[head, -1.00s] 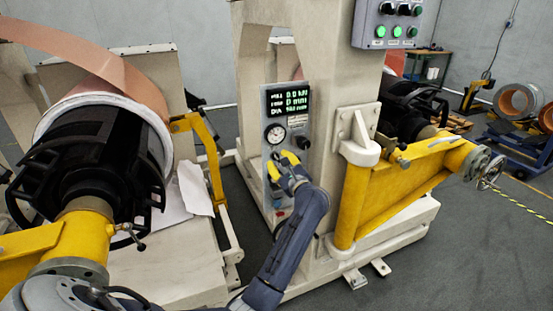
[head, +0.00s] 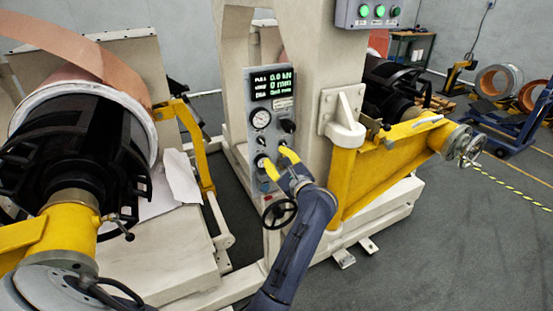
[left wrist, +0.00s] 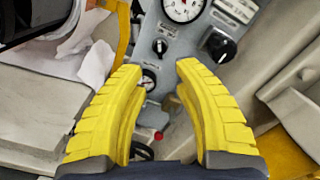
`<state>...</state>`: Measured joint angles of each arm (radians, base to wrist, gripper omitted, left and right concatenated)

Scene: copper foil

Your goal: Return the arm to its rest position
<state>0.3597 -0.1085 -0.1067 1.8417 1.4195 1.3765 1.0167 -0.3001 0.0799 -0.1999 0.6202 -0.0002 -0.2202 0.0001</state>
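My left gripper (head: 277,160) has yellow fingers, spread apart and empty, in front of the lower part of the grey control panel (head: 250,100). I cannot tell the exact distance to the panel, but nothing is held. A black handwheel (head: 280,212) shows below the gripper, beside my dark forearm. My right gripper is in neither view.
The panel has a lit display (head: 272,85) and a round gauge (head: 261,118). A copper foil roll (head: 75,85) on a black chuck stands at left. A yellow swing arm (head: 385,165) juts out right of the beige column (head: 311,60). Open floor (head: 455,235) lies at right.

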